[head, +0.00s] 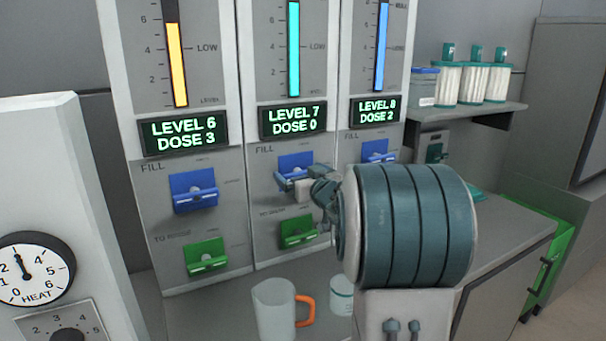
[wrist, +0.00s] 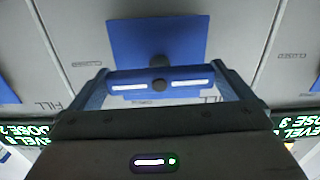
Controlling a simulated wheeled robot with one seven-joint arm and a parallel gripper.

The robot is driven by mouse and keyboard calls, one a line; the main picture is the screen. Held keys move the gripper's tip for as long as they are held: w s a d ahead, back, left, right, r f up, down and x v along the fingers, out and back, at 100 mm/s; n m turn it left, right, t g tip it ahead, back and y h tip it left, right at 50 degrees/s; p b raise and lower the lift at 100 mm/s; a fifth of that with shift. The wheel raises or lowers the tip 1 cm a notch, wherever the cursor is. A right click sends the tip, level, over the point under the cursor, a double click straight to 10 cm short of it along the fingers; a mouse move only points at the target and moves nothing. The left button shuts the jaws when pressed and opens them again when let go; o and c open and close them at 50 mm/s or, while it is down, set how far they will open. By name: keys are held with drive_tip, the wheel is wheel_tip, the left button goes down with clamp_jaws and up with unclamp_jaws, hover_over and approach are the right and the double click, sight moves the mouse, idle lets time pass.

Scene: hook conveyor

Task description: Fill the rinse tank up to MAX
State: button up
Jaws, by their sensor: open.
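Three panel columns stand side by side. The left one has a yellow level bar (head: 176,65) and reads LEVEL 6, DOSE 3. The middle one has a teal bar (head: 293,50) and reads LEVEL 7, DOSE 0. The right one has a blue bar (head: 381,45) and reads LEVEL 8, DOSE 2. I cannot tell which is the rinse tank. My gripper (head: 294,184) is at the middle column's blue FILL handle (head: 292,162). In the wrist view, my open gripper (wrist: 160,88) has a finger at each end of the blue handle bar (wrist: 185,77).
Green handles (head: 207,256) (head: 297,231) sit below the blue ones. A clear jug with an orange handle (head: 273,309) stands on the counter below. White-and-teal canisters (head: 447,83) stand on a right shelf. A HEAT dial (head: 32,272) is at the left.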

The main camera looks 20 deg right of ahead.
drive_tip(key=c, duration=0.7)
drive_tip(key=shift+f+n+b, duration=0.1)
drive_tip(key=shift+n+b, duration=0.2)
drive_tip(key=shift+b, duration=0.1)
drive_tip(key=n+b, duration=0.2)
drive_tip(key=shift+f+n, duration=0.15)
drive_tip(key=shift+n, duration=0.15)
drive_tip(key=shift+a+n+b, duration=0.15)
drive_tip(key=shift+n+b, duration=1.7)
drive_tip(key=shift+n, duration=0.35)
drive_tip(key=o, duration=0.7)
